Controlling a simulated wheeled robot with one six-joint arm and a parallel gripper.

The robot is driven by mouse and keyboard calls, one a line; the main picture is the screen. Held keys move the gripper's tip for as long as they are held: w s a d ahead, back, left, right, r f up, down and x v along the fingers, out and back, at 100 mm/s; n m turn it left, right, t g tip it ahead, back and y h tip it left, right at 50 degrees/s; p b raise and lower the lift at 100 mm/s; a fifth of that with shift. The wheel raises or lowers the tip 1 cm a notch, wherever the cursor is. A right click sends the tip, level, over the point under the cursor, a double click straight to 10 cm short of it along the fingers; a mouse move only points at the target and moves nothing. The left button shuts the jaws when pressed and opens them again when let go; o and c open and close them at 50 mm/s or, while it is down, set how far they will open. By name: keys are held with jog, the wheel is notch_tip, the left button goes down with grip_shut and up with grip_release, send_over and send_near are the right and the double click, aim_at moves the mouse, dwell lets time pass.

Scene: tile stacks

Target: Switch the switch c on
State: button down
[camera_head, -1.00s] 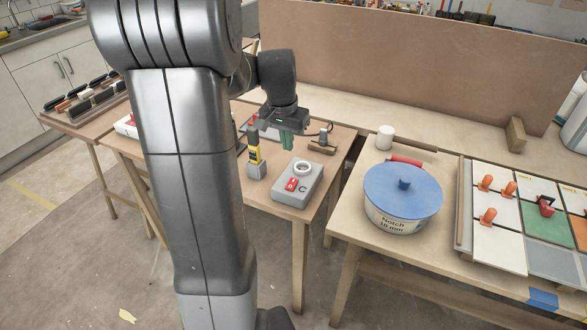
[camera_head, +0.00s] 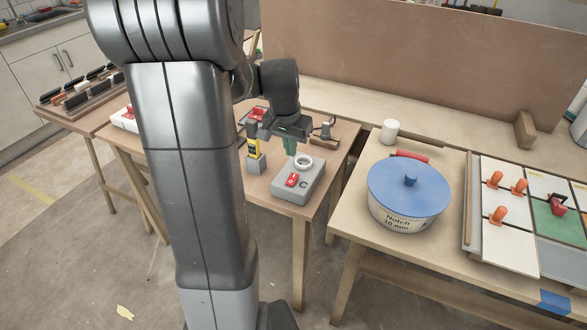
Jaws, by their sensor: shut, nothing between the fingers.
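Switch c is a grey box (camera_head: 311,181) marked "C" on the small wooden table. It has a red rocker (camera_head: 292,180) on its front face and a white ring (camera_head: 304,162) on top. My gripper (camera_head: 290,152) is shut and empty, with green fingers pointing down. In the picture it is just behind and left of the box, close to the ring; I cannot tell whether it touches. The rocker's on or off position is too small to tell.
A yellow and grey device (camera_head: 254,158) stands left of the box. A red-topped item (camera_head: 257,115) and a small wooden-based item (camera_head: 325,138) are behind. A blue-lidded pot (camera_head: 409,192) and panels with orange handles (camera_head: 511,214) occupy the right table (camera_head: 362,250).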

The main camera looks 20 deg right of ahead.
aim_at(295, 175)
jog(key=f, duration=0.3)
jog(key=d+f, duration=0.1)
jog(key=f, duration=0.2)
jog(key=w+f, duration=0.1)
jog(key=f, duration=0.2)
jog(key=shift+d, duration=0.2)
jog(key=shift+w+p, duration=0.1)
jog(key=shift+p, duration=0.3)
